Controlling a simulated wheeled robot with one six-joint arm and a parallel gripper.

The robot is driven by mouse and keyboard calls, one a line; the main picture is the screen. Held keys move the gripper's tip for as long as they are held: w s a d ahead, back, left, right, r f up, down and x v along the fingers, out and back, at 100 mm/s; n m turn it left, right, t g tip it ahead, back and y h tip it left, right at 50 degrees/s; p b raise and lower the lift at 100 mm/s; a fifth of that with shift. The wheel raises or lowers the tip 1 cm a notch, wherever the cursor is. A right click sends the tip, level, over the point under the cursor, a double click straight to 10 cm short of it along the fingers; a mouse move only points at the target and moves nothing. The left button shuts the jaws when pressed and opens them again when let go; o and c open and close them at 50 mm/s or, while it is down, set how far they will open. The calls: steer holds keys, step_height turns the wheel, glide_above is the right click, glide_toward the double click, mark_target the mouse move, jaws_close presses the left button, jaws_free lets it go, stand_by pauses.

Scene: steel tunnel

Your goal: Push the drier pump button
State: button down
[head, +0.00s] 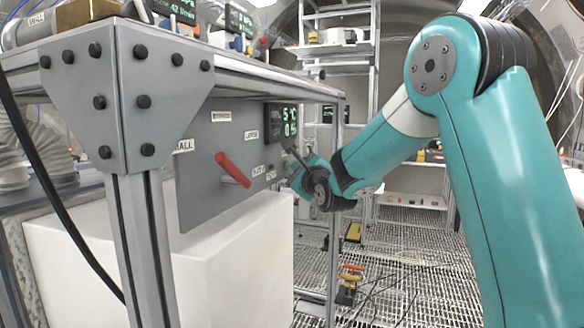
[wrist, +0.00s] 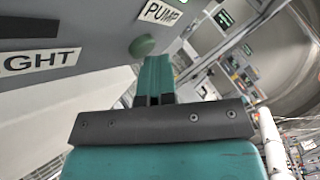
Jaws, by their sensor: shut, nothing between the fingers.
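The green round button (wrist: 142,46) sits on the grey panel in the wrist view, just below a white label reading PUMP (wrist: 162,12). My gripper (wrist: 155,58) is shut and empty. Its teal fingertips are right at the lower right edge of the button in the picture; I cannot tell whether they touch it. In the head view my gripper (head: 298,164) is at the right end of the grey control panel (head: 205,195), below the small display. The button cannot be made out there.
A red lever handle (head: 233,170) sticks out from the panel. A dark display (head: 282,122) is above my gripper. A metal frame post (head: 332,200) stands close by. A dark part and a label ending in GHT (wrist: 40,60) are at left in the wrist view.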

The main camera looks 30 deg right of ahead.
steer(key=shift+s+d+b, duration=0.15)
steer(key=shift+s+b, duration=0.15)
steer(key=shift+b, duration=0.1)
steer(key=s+d+b, duration=0.3)
steer(key=s, duration=0.1)
steer(key=shift+s+d, duration=0.35)
steer(key=shift+s, duration=0.05)
stand_by(0.5)
